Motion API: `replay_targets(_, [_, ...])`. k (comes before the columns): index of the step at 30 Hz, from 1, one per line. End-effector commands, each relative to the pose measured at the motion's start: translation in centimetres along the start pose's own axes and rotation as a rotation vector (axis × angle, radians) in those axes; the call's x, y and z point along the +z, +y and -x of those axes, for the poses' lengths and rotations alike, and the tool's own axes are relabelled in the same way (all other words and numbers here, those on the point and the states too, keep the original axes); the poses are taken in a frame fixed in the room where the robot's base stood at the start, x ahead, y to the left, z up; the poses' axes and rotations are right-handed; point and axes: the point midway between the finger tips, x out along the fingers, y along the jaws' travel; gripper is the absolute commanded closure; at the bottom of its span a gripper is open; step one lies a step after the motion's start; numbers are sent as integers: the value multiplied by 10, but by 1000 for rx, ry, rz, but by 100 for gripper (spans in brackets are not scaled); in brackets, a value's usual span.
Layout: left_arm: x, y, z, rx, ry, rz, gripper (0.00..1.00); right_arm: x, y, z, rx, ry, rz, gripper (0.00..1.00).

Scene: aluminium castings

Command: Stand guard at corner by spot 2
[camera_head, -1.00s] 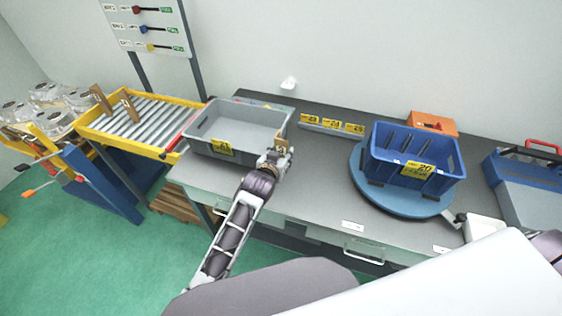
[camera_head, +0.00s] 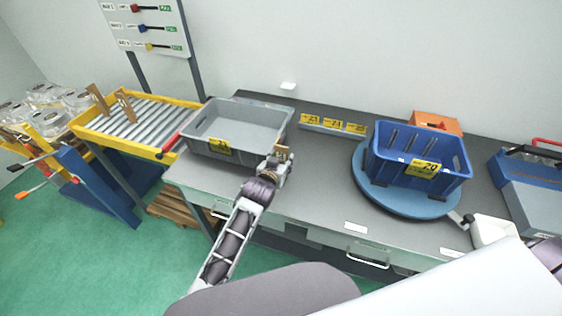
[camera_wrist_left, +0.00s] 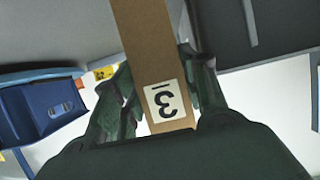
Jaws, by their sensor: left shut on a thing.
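My left gripper (camera_head: 279,161) is shut on a brown cardboard guard (camera_wrist_left: 150,55). In the left wrist view the guard runs up between the fingers (camera_wrist_left: 160,112), and its white label with an upside-down 3 shows near its lower end. In the head view the gripper is at the front right corner of a grey bin (camera_head: 237,128); I cannot tell whether guard and bin touch. Two more brown guards (camera_head: 97,98) (camera_head: 125,106) stand at the roller conveyor. I cannot make out a mark for spot 2. My right gripper (camera_head: 465,220) is partly visible at lower right, its jaws unclear.
The grey bin sits on a grey bench (camera_head: 310,185). A blue crate (camera_head: 417,158) labelled 20 stands on a blue turntable (camera_head: 385,200). Yellow number tags (camera_head: 332,124) are behind. The roller conveyor (camera_head: 150,118) is left. Bare bench lies between bin and turntable.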

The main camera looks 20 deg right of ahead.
Motion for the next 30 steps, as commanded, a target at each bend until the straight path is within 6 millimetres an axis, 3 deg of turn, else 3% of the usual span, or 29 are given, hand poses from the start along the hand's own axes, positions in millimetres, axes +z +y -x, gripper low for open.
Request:
replay_targets(8, [2,0,-1,0,0,0,80,1,3,0,3,-1,1,60])
replay_targets(9, [2,0,-1,0,0,0,54,1,3,0,3,-1,2,60])
replay_targets(11, [2,0,-1,0,0,0,48,1,4,0,4,-1,2,60])
replay_targets(30, [0,0,8,0,1,0,48,1,4,0,4,-1,2,60])
